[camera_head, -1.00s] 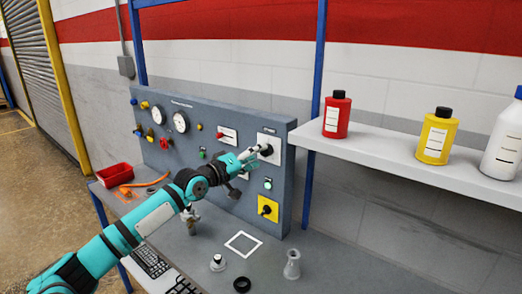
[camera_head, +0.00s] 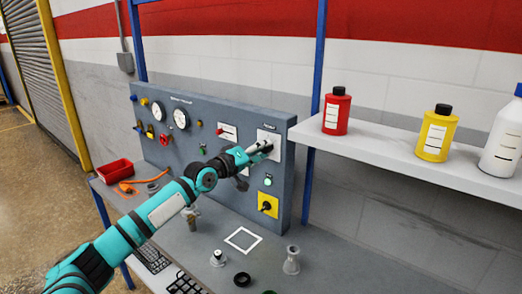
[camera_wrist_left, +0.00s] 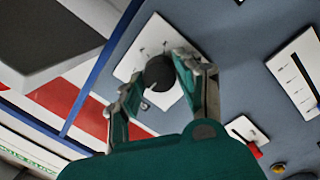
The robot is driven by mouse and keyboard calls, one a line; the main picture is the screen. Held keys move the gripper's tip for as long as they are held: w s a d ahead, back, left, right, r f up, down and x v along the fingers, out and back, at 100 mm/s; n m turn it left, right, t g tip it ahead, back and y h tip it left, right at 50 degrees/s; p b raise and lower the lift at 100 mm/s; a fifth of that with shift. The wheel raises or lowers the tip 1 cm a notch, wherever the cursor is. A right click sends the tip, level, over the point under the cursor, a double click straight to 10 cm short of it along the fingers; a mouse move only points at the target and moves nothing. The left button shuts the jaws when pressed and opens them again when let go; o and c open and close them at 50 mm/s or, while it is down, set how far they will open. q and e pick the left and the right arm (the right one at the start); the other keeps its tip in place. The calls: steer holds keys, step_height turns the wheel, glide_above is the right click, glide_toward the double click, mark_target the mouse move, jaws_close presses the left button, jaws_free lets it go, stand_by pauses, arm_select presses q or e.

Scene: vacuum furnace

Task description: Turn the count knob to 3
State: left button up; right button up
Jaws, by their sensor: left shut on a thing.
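The count knob is a round black knob (camera_wrist_left: 159,73) with a light pointer mark, on a white plate (camera_wrist_left: 133,68) of the grey-blue panel. In the left wrist view my left gripper (camera_wrist_left: 156,78) has its two fingers on either side of the knob, shut on it. In the head view the left gripper (camera_head: 262,148) reaches the white plate (camera_head: 270,139) at the panel's upper right and mostly hides the knob. The marks on the plate are too small to read. My right gripper is not in view.
A shelf (camera_head: 400,160) with a red bottle (camera_head: 336,112) and a yellow bottle (camera_head: 437,135) juts out at right.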

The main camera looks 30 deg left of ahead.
arm_select(q)
steer(key=shift+m, duration=0.3)
steer(key=shift+d+m+y+p, duration=0.1)
steer(key=shift+m+y+p, duration=0.65)
steer(key=shift+m, duration=3.75)
steer(key=shift+d+m+y+p, duration=0.2)
steer(key=shift+m+p, duration=0.9)
steer(key=shift+m, duration=3.4)
steer(key=shift+a+m+y+p, duration=0.1)
steer(key=shift+m+y+p, duration=0.7)
steer(key=shift+m, duration=3.7)
